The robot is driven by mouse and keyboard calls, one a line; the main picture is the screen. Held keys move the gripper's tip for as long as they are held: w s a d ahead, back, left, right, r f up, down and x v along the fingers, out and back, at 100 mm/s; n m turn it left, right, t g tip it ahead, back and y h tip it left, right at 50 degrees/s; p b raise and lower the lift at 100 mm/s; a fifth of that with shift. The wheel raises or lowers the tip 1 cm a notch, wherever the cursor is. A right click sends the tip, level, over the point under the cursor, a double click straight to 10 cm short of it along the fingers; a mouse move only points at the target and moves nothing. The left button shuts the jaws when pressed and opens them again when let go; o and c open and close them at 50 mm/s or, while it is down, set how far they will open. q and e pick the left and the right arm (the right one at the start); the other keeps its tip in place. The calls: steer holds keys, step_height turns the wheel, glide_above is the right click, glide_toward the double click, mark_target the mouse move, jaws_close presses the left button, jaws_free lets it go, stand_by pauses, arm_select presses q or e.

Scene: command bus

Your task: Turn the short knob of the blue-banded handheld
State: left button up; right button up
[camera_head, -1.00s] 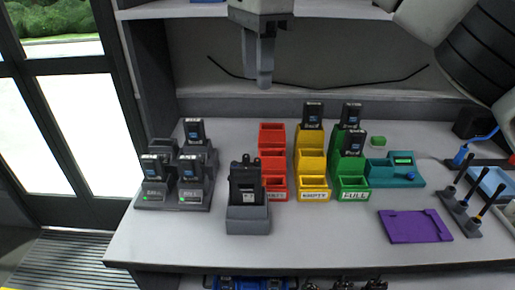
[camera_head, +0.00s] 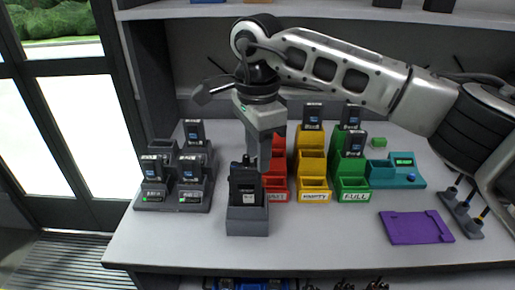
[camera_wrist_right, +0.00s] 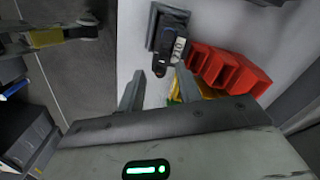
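A black handheld (camera_head: 243,187) stands upright in a grey stand (camera_head: 248,222) near the front of the counter. Small stubs show on its top, but I cannot tell which is the short knob, and no blue band is visible. My right gripper (camera_head: 260,165) points down just above and behind the handheld's top, partly overlapping it in the head view. In the wrist view my right gripper (camera_wrist_right: 158,84) has its two fingers apart with nothing between them. The handheld (camera_wrist_right: 172,45) shows just beyond the fingertips there. My left gripper is not in view.
A charger (camera_head: 172,204) with several battery units stands left. Red (camera_head: 279,195), yellow (camera_head: 314,184) and green (camera_head: 353,184) bins stand right of the handheld. A teal box (camera_head: 396,181) and purple tray (camera_head: 416,228) lie farther right. The counter's front strip is clear.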

steer(key=shift+c, duration=0.3)
jaws_close()
steer(key=shift+m, duration=0.3)
steer(key=m+b, duration=0.1)
steer(key=m, duration=0.2)
steer(key=shift+m, duration=0.4)
steer(key=shift+m+b, duration=0.4)
steer(key=shift+m, duration=1.7)
steer(key=shift+o, duration=0.3)
jaws_free()
